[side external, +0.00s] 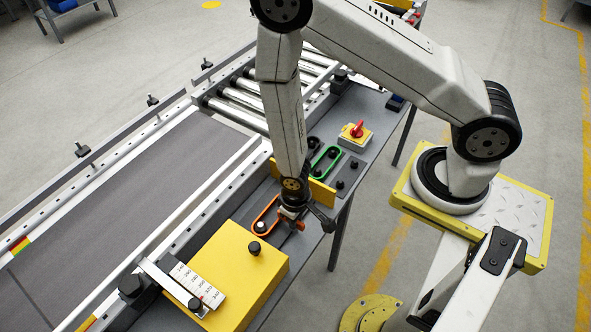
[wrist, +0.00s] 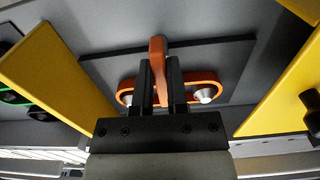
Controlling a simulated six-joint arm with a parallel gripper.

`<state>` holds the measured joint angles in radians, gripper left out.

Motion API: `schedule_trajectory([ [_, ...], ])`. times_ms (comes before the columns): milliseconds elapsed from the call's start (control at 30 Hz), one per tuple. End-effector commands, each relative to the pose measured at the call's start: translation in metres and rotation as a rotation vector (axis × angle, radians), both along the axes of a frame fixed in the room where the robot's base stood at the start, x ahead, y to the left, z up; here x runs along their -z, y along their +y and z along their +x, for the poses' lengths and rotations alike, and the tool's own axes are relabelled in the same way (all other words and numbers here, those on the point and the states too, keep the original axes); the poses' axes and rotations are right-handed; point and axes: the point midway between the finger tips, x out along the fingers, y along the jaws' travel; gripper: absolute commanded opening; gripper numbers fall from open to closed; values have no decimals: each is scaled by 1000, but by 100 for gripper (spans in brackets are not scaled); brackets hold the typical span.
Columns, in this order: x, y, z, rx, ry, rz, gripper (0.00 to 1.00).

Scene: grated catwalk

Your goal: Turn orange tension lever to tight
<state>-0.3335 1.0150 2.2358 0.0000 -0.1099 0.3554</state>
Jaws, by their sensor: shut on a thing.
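The orange tension lever (wrist: 158,50) stands between my two fingers in the wrist view, its upper end showing past the fingertips. My gripper (wrist: 160,66) is shut on it. Behind the fingers an orange belt loop (wrist: 228,82) runs around silver pulleys on a dark plate; its middle is hidden. In the side view my gripper (side external: 294,213) points down at the right end of the orange belt (side external: 262,218). A small orange-red bit of the lever (side external: 300,225) shows beside it. No tight mark is readable, so the lever's setting cannot be told.
Yellow guards flank the plate; a yellow block (side external: 240,275) with a black knob stands in front. A green belt loop (side external: 326,161) and a red switch on a yellow box (side external: 355,133) lie behind. The conveyor (side external: 115,195) runs along the left.

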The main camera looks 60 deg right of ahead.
Motion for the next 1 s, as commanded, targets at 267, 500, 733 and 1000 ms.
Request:
schedule_trajectory([
  [267,0,0,-1,-42,2,-1,0],
  [500,0,0,-1,-43,2,-1,0],
  [733,0,0,-1,-40,2,-1,53],
  [1000,0,0,0,-38,1,0,53],
])
